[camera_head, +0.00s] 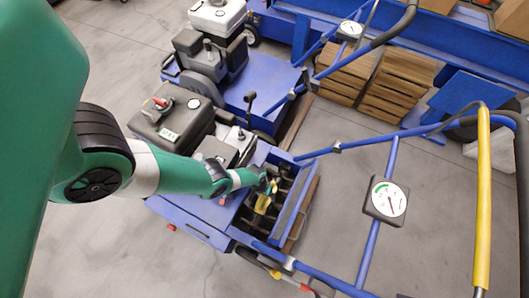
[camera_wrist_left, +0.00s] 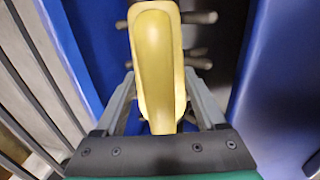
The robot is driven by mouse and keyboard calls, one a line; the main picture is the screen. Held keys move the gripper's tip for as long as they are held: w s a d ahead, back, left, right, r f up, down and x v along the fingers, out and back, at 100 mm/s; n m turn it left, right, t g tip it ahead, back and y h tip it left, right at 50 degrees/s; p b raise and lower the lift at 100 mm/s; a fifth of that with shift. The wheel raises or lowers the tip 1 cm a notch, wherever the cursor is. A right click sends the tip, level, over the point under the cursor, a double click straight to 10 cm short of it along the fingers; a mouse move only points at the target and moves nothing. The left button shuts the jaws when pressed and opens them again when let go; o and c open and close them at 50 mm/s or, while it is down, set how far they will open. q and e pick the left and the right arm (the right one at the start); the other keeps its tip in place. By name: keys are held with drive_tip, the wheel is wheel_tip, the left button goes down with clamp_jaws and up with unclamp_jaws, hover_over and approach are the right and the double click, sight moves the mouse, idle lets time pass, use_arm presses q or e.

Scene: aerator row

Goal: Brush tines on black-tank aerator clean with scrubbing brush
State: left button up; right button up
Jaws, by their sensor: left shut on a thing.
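The black-tank aerator (camera_head: 170,118) is the nearer of two blue machines in the head view. My left gripper (camera_head: 266,188) reaches into its open tine bay from the left. It is shut on the yellow scrubbing brush (camera_head: 263,203). In the left wrist view the brush (camera_wrist_left: 157,60) lies lengthwise between the two grey fingers. Dark tines (camera_wrist_left: 201,55) show beside and behind the brush, between blue walls. The brush hides some tines, and I cannot tell whether its bristles touch them. My right gripper is not in view.
A second aerator with a white tank (camera_head: 217,15) stands behind. A blue handle frame with a round gauge (camera_head: 389,199) rises right of the bay, and a yellow-sleeved bar (camera_head: 484,195) stands farther right. Wooden crates (camera_head: 395,82) are at the back. Grey floor (camera_head: 335,225) is open between.

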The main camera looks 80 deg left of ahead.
use_arm(q)
drive_tip(key=shift+s+d+p, duration=0.35)
drive_tip(key=shift+d+p, duration=0.05)
drive_tip(key=shift+d, duration=0.1)
drive_tip(key=shift+s+d+f+p, duration=0.1)
drive_tip(key=shift+s+d+p, duration=0.15)
drive_tip(key=shift+s+d, duration=0.4)
drive_tip(key=shift+s+d+p, duration=0.25)
drive_tip(key=shift+s+d, duration=0.2)
drive_tip(key=shift+d, duration=0.4)
drive_tip(key=shift+w+a, duration=0.1)
drive_tip(key=shift+w+a+f+b, duration=0.15)
drive_tip(key=shift+w+a+b, duration=0.2)
drive_tip(key=shift+b, duration=0.1)
drive_tip(key=shift+w+a+b, duration=0.25)
drive_tip(key=shift+w+a, duration=0.3)
drive_tip(key=shift+a, duration=0.25)
drive_tip(key=shift+w+a+b, duration=0.25)
drive_tip(key=shift+w+a, duration=0.25)
drive_tip(key=shift+a, duration=0.3)
